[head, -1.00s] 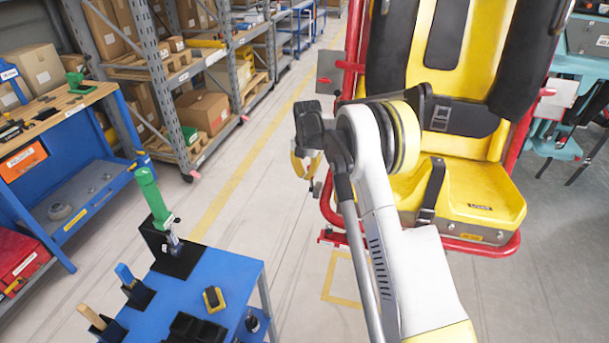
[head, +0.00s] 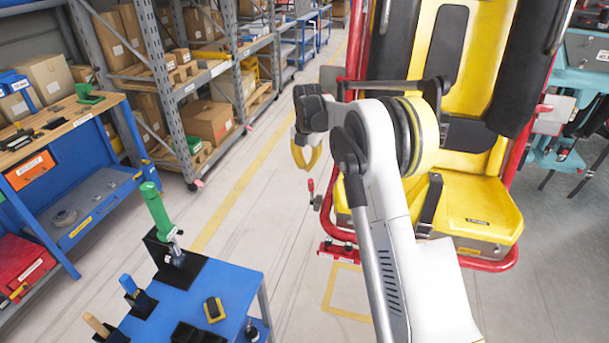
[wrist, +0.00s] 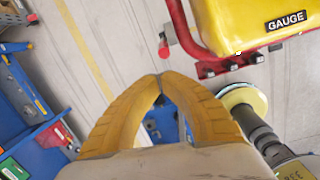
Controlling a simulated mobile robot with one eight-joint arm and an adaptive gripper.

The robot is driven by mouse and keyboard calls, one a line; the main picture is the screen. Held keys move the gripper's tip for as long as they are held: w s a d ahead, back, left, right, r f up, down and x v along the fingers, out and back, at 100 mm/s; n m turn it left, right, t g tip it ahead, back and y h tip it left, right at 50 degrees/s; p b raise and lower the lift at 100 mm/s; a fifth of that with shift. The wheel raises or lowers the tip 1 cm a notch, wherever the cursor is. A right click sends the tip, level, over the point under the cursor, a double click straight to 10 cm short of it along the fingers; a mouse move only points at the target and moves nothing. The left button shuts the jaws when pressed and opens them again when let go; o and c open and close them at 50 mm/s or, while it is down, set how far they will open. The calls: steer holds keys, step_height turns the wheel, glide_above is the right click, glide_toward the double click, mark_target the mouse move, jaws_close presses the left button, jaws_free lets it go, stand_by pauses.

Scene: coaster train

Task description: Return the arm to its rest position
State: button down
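My arm (head: 395,220) rises from the lower right of the head view, bent, with its white links in front of the yellow ride seat (head: 480,215). My gripper (head: 306,167) hangs at the arm's far end, over the open floor left of the seat. In the wrist view my gripper's yellow fingers (wrist: 160,77) curve together and their tips meet. Nothing is held between them. Part of the seat is hidden behind my arm.
A blue tool cart (head: 190,300) with a green-handled tool (head: 157,212) stands at the lower left. A blue workbench (head: 100,190) and shelves (head: 180,100) line the left. The seat's red frame (head: 330,215) is close to my gripper. The aisle floor is clear.

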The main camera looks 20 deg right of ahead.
steer(key=shift+r, duration=0.55)
steer(key=s+a+r+m+t+b, duration=0.1)
steer(key=s+a+r+m, duration=0.1)
steer(key=s+r+m, duration=0.6)
steer(key=s+a+r+m+t+b, duration=0.2)
steer(key=s+r+m, duration=0.35)
steer(key=s, duration=0.55)
steer(key=s+a+f+m+t+b, duration=0.1)
steer(key=s+f+m, duration=0.2)
steer(key=s+m, duration=0.3)
steer(key=s+a+f+m+t+b, duration=0.1)
steer(key=s+f+m, duration=0.3)
steer(key=s, duration=1.3)
steer(key=a+m, duration=0.1)
steer(key=m, duration=0.2)
steer(key=shift+f+t, duration=0.15)
steer(key=shift+t, duration=0.15)
steer(key=shift+m, duration=0.25)
